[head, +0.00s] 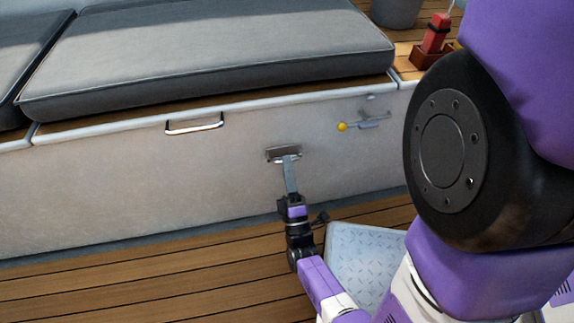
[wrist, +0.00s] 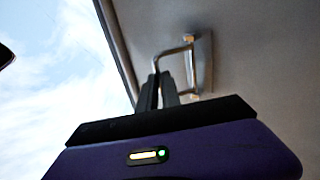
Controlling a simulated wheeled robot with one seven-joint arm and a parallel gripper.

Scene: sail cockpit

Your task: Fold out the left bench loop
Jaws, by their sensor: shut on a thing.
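The metal bench loop (head: 272,153) is on a small plate in the bench's pale front panel, in the middle of the head view. In the wrist view the loop (wrist: 172,50) stands out from its plate (wrist: 207,65), with its outer bar at the finger ends. My gripper (head: 287,161) reaches up to the loop from below and in front. In the wrist view the two dark fingers of my gripper (wrist: 163,80) are shut on the outer bar. The fingers hide part of the loop in both views.
A chrome bar handle (head: 195,125) is on the panel to the left. A latch with a yellow knob (head: 342,127) is to the right. A grey cushion (head: 210,50) lies on the bench. The wooden floor (head: 130,275) is clear at the left.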

